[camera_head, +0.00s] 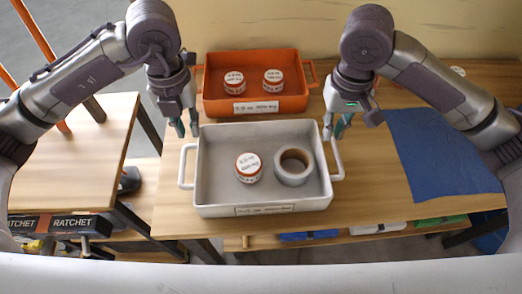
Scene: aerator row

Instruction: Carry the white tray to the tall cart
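The white tray (213,204) sits on the wooden table, with a handle at its left end and another at its right end. It holds a jar with an orange and white lid (248,167) and a grey ring-shaped roll (294,179). My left gripper (186,130) is just beyond the tray's left handle, with its fingers apart and nothing between them. My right gripper (335,133) is by the upper end of the right handle, and its fingers look spread. I cannot tell whether it touches that handle. The tall cart cannot be made out for certain.
An orange tray (214,104) with two jars stands behind the white tray, close to it. A blue mat (440,155) lies on the table's right side. A separate wooden-topped stand (70,165) is on the left, with a gap between it and the table.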

